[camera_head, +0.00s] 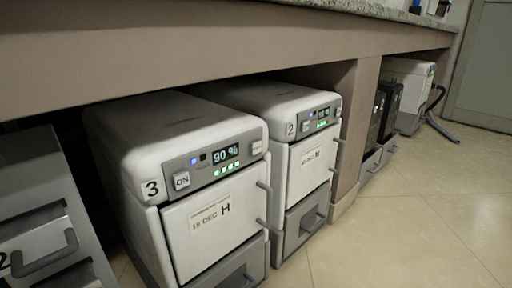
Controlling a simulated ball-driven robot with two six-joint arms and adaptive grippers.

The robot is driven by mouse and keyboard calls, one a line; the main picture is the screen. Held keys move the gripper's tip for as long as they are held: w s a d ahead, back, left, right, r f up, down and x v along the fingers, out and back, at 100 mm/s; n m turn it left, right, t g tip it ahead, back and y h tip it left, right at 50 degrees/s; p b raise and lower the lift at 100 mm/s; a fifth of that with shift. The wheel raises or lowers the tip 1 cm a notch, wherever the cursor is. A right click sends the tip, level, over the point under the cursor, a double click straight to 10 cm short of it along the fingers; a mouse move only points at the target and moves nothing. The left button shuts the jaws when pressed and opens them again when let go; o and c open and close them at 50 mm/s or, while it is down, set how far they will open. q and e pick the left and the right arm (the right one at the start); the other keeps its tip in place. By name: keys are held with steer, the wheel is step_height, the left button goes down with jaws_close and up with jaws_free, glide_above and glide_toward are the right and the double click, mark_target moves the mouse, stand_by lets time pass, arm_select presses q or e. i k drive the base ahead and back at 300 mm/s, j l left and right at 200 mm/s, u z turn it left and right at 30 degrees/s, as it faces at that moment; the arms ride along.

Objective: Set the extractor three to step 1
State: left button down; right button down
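Extractor three (180,150) is a white box-shaped machine under the counter, left of centre, marked "3" on its front corner. Its grey control panel (215,163) has a white button reading "ON" (182,180), a small blue light, a display (226,154) showing "90 %", a row of green lights (227,168) below it, and a second white button (257,147) at the right end. Its front door (215,222) is closed and carries a label with "15 DEC" and "H". Neither of my grippers is in view.
Extractor two (290,115) stands close on the right. A grey drawer unit (40,215) stands on the left. Dark machines (388,108) and another white unit (408,75) are farther right, past a counter support (353,130).

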mark_target(256, 146)
steer(key=k+j+z, duration=0.1)
steer(key=z, duration=0.35)
steer(key=k+z, duration=0.15)
steer(key=z, duration=0.3)
steer(key=k+z, duration=0.15)
steer(key=z, duration=0.3)
